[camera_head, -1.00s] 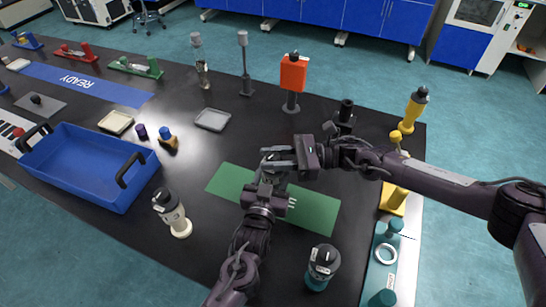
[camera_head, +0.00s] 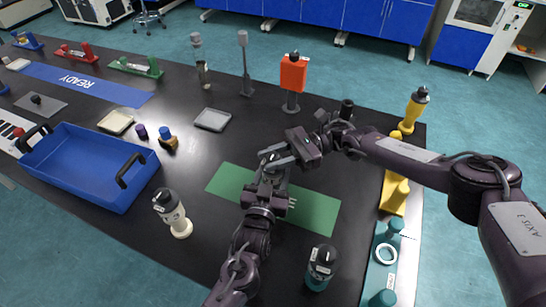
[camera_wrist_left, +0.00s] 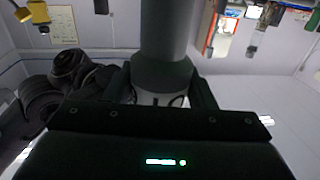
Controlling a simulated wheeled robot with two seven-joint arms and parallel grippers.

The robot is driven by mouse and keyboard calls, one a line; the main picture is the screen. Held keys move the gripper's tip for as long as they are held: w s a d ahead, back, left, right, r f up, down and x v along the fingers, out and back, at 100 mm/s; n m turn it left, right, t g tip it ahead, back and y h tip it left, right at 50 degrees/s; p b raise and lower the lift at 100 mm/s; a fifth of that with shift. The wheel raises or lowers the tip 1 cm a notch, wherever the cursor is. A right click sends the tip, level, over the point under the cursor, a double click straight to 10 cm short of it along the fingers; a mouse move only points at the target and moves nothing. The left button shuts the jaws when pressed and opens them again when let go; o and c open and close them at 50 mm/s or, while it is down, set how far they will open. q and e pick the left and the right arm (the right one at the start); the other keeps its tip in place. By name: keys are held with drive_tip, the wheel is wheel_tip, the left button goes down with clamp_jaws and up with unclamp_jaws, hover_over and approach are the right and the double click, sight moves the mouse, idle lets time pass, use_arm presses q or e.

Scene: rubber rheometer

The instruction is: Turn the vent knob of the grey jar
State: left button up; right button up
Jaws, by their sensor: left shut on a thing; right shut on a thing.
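The grey jar is mostly hidden between my two grippers above the green mat (camera_head: 228,182) in the head view. In the left wrist view a dark grey cylinder of it (camera_wrist_left: 165,75) stands upright between the fingers. My left gripper (camera_head: 272,182) is shut around its body; the fingers also show in the left wrist view (camera_wrist_left: 162,92). My right gripper (camera_head: 276,157) comes in from the right and is shut at the jar's top. The vent knob is hidden by the right fingers, so its angle cannot be told.
A white-and-black bottle (camera_head: 172,212) stands left of the mat and a teal one (camera_head: 320,267) at the front. A blue tray (camera_head: 85,165) lies left. An orange block on a stand (camera_head: 293,73) and yellow items (camera_head: 413,108) stand behind and right.

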use_arm(q)
drive_tip(key=shift+d, duration=0.1)
use_arm(e)
drive_tip(key=o, duration=1)
drive_tip(key=shift+c, duration=0.2)
drive_tip(key=shift+d, duration=0.1)
drive_tip(key=v, duration=1.1)
drive_tip(key=shift+d, duration=0.4)
drive_tip(key=shift+w, duration=0.15)
use_arm(q)
drive_tip(key=o, duration=1.1)
